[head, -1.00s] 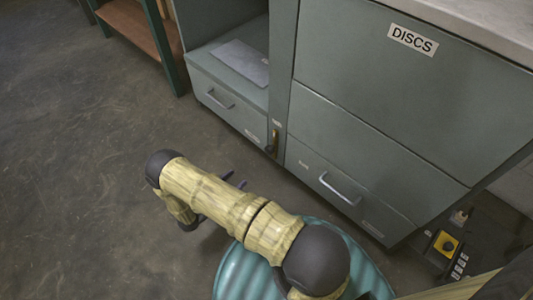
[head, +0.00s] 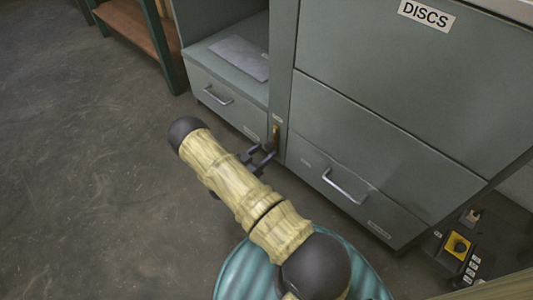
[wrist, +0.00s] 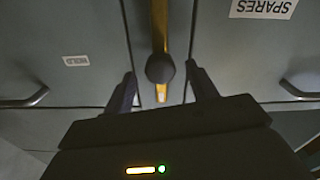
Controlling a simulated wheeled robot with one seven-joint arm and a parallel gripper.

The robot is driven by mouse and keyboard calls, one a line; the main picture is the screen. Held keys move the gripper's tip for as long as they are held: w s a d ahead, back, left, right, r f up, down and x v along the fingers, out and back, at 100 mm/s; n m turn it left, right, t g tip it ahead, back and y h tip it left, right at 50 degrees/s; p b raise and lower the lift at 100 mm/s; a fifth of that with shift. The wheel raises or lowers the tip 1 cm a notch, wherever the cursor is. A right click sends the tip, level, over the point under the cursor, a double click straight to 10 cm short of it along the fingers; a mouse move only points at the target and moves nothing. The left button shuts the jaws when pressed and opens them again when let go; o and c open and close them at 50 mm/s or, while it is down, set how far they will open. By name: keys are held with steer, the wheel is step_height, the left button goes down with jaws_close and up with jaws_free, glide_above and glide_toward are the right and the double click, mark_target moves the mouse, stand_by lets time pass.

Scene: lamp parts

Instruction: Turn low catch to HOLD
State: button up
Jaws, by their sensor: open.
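The low catch (head: 276,134) is a narrow brass strip with a dark knob on the post between the two lower drawers. In the wrist view the brass bar (wrist: 160,28) runs straight along the post to its dark round knob (wrist: 160,68). A small label that appears to read HOLD (wrist: 75,61) is to the left of the knob in that view. My gripper (head: 266,153) is open at the catch. In the wrist view its two fingers (wrist: 161,78) appear on either side of the knob, with gaps; I cannot tell the depth between them.
An upside-down SPARES label (wrist: 264,8) is on a drawer in the wrist view. Drawer handles protrude at left (head: 217,96) and right (head: 345,187) of the catch. The DISCS panel (head: 380,70) is above right. Floor at left is clear.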

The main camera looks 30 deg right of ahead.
steer(key=shift+x, duration=1)
jaws_close()
